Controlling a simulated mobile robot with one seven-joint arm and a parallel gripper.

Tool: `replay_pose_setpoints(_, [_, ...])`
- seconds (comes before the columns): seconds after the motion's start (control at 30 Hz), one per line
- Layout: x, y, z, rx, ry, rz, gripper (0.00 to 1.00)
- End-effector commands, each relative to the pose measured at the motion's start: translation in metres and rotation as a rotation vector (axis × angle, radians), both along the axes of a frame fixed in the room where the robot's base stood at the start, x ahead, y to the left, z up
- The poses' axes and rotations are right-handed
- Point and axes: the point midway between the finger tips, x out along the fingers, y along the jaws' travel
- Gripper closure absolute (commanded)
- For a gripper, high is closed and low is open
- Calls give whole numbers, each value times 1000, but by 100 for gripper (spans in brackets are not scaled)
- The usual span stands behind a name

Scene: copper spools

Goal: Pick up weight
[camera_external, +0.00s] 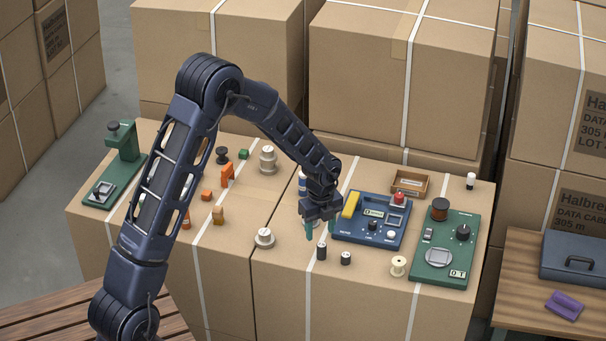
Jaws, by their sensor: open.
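Several things could be the weight, and I cannot tell which one it is. A silvery knobbed piece (265,238) stands on the box top left of my gripper, and a taller stacked silvery piece (268,159) stands farther back. A dark upright cylinder (321,251) stands just below my gripper in the picture, with a shorter dark cylinder (345,258) to its right. My gripper (320,230) points down with its teal fingers apart. Nothing shows between them. It appears above the box top, close to the taller dark cylinder; the exact gap is unclear.
A blue device (370,237) with a yellow block stands right of my gripper. Beyond are a green device (446,250), a pale spool (398,266) and a wooden tray (410,183). Orange blocks (227,174) and a green stand (122,141) are left. The front box top is mostly clear.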

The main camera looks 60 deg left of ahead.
Motion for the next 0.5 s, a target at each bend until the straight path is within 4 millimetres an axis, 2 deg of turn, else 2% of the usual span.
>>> replay_pose_setpoints(0.1, [0,-1,-16,-1,2,-1,50])
replay_pose_setpoints(0.33, [1,-1,-28,0,1,0,50])
replay_pose_setpoints(0.5, [5,-2,-49,-1,2,-1,50])
